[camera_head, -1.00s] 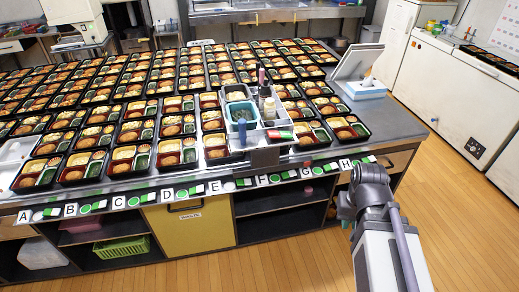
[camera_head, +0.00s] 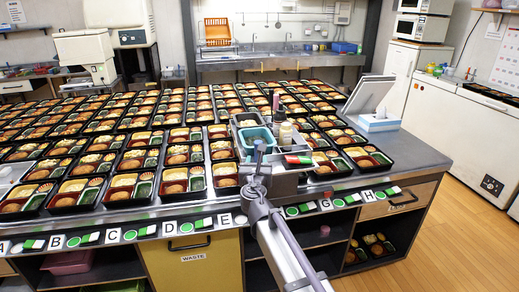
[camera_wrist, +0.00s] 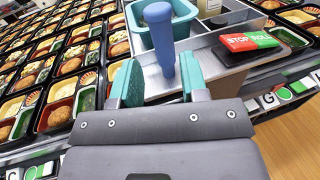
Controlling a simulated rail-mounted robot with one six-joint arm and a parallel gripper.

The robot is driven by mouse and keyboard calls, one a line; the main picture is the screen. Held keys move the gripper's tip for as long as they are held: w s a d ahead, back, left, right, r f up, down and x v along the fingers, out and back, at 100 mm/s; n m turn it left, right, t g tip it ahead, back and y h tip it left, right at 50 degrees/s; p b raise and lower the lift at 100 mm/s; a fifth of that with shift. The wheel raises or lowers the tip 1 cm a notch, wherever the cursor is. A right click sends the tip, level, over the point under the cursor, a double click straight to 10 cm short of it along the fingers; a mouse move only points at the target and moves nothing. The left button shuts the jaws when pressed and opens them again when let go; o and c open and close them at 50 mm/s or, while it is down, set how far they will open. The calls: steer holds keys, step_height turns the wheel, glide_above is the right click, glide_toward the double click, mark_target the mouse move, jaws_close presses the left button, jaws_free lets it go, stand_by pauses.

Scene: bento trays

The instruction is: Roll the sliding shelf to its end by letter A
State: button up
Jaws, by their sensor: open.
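The sliding shelf (camera_head: 285,183) is a grey carrier over the front row of bento trays, between letters E and G. It bears a teal bin (camera_head: 257,137), bottles (camera_head: 285,132) and a red-and-green STOP/ROLL switch (camera_head: 299,160). The switch is clear in the wrist view (camera_wrist: 248,45). A blue upright handle (camera_wrist: 160,40) stands at the shelf's front. My gripper (camera_wrist: 161,84) is open, its teal fingers to either side of the handle's lower part. I cannot tell whether they touch it. Letter A (camera_head: 3,246) is at the far left of the counter edge.
Rows of filled bento trays (camera_head: 120,160) cover the counter left of the shelf. Green-and-white markers line its front edge beside the letters. A tablet stand (camera_head: 371,95) and tissue box (camera_head: 378,122) stand at right. Floor is clear at right.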

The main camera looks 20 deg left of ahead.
steer(key=x, duration=1)
steer(key=shift+w, duration=0.15)
jaws_close()
